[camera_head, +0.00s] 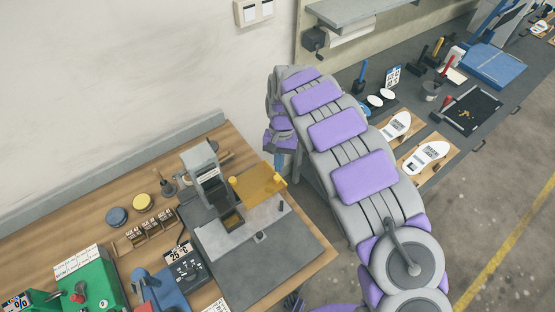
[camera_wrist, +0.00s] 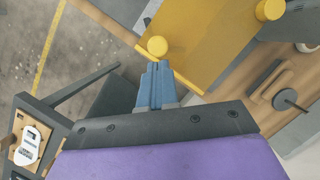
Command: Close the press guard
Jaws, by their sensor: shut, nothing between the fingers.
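The yellow press guard (camera_head: 258,186) is a flat panel on the right side of the small grey press (camera_head: 205,170), extending out to the side of it. It fills the top middle of the wrist view (camera_wrist: 205,40), with a round yellow knob (camera_wrist: 157,46) at its near edge and another (camera_wrist: 269,10) at the far right. My gripper (camera_head: 280,160) is at the guard's back right edge, partly hidden by my wrist. In the wrist view its blue fingers (camera_wrist: 155,68) are together and empty, with the tips right by the near knob. I cannot tell whether they touch.
The press stands on a grey plate (camera_head: 265,262) on the wooden bench (camera_head: 95,228). A green box (camera_head: 88,285), a blue device (camera_head: 160,290) and round pads (camera_head: 142,201) are to the left. A dark bench (camera_head: 435,120) with insole boards lies right, beyond a gap showing floor.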

